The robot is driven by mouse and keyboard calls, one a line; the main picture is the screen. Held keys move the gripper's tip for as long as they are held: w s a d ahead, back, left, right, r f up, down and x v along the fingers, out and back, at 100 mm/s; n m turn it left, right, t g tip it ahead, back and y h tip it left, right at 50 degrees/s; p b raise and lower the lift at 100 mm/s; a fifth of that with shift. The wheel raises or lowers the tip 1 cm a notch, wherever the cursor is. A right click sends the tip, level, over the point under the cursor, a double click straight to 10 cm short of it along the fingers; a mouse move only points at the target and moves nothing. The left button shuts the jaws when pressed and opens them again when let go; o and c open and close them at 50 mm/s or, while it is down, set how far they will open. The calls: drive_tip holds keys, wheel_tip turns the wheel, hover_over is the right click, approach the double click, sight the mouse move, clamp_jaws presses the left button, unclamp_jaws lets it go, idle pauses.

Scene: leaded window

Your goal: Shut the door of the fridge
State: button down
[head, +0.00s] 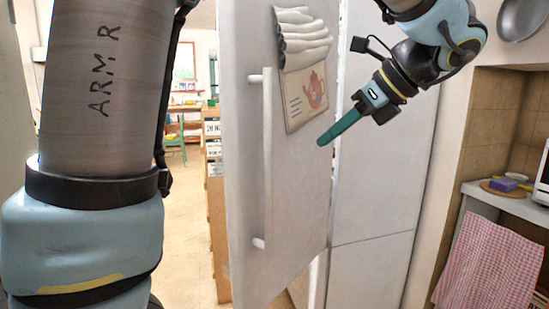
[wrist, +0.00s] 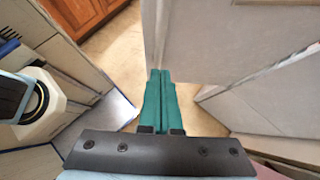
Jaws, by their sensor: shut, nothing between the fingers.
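The white fridge door (head: 290,180) stands swung out, its outer face with the long white handle (head: 266,160) turned toward me. A grey-white cloth and a teapot picture (head: 305,97) hang on its upper part. The pale tall body (head: 380,160) stands behind it to the right; the interior is hidden. My gripper (head: 322,142) is shut and empty, its teal fingers in front of the door just below the picture. In the wrist view the shut fingers (wrist: 160,75) point at the lower edge of a pale panel (wrist: 215,40); I cannot tell whether they touch.
To the right, a counter (head: 505,202) carries a purple item, with a red checked cloth (head: 490,265) hanging below. A pan (head: 522,18) hangs above. Left of the door is open floor (head: 185,245) with a green chair (head: 175,140) and a wooden shelf unit (head: 215,210).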

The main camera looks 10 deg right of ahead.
sight(272, 167)
drive_tip(key=w+a+r+p+x, duration=0.1)
drive_tip(key=r+p+x, duration=0.1)
drive_tip(key=x, duration=1)
drive_tip(key=shift+a, duration=0.15)
drive_tip(key=shift+w, duration=0.1)
